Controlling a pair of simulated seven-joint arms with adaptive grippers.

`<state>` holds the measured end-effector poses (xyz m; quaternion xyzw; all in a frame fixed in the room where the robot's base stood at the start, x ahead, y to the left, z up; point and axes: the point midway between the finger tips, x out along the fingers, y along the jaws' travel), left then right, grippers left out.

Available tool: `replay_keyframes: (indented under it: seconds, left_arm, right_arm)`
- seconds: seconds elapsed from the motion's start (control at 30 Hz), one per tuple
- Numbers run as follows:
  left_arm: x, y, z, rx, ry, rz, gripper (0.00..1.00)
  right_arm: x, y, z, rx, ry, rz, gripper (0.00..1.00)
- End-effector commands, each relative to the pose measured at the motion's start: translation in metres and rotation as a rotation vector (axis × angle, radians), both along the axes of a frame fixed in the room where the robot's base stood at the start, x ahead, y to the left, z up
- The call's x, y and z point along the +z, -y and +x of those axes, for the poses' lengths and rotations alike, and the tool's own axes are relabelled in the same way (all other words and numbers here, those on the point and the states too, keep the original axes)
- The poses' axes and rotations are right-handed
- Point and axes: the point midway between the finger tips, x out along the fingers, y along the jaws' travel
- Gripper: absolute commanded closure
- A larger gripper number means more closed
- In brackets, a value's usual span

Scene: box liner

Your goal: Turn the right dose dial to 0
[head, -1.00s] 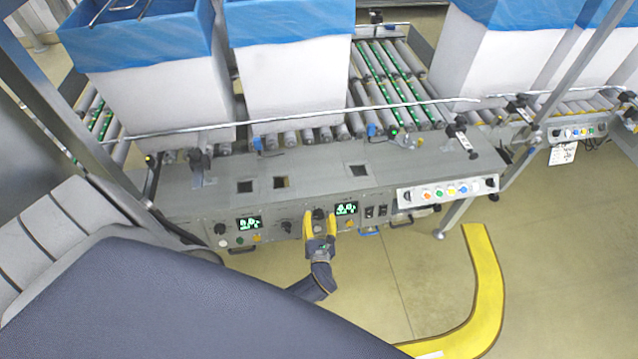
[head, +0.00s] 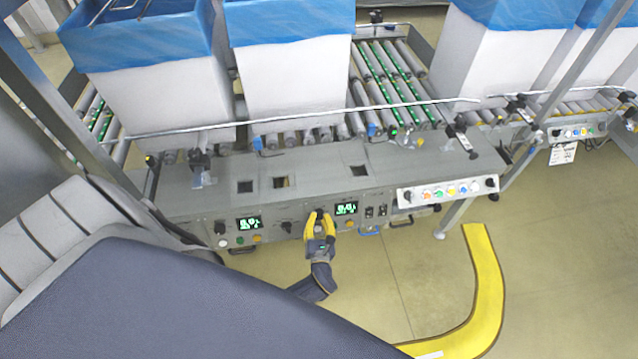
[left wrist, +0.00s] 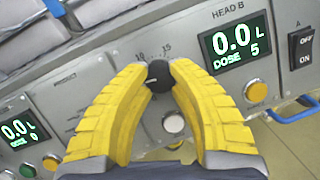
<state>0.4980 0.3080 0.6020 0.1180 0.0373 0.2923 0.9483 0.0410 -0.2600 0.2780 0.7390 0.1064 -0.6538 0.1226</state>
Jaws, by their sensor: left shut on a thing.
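The right dose dial (left wrist: 158,76) is a small black knob with a pale pointer mark, on the grey panel under HEAD B. Scale marks 10 and 15 show above it; the fingers hide other parts of the scale. My left gripper (head: 319,215) has its yellow fingertips closed on both sides of this dial. The right display (left wrist: 235,42) reads 0.0 L and DOSE 5; in the head view (head: 346,208) its text is too small to read surely. My right gripper is not in view.
The left dose dial (head: 287,227) and left display (head: 249,223) are to the left on the panel. A white button (left wrist: 173,122) is below the right dial, and a yellow button (left wrist: 256,92) below the right display. Blue-lined boxes (head: 290,85) stand behind on rollers.

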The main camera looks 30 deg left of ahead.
Motion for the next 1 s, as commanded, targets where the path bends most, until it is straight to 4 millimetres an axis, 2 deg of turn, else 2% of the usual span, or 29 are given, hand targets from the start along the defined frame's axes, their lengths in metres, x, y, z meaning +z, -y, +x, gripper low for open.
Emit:
replay_keyframes:
  seconds: [0.37, 1.0]
  left_arm:
    - [0.0015, 0.0004, 0.0025, 0.041, 0.083, -0.083, 1.0]
    - [0.003, 0.0015, 0.0052, 0.234, 0.46, -0.485, 1.0]
  right_arm:
    - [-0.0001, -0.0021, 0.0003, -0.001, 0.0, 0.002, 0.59]
    - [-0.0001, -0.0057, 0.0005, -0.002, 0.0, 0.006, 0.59]
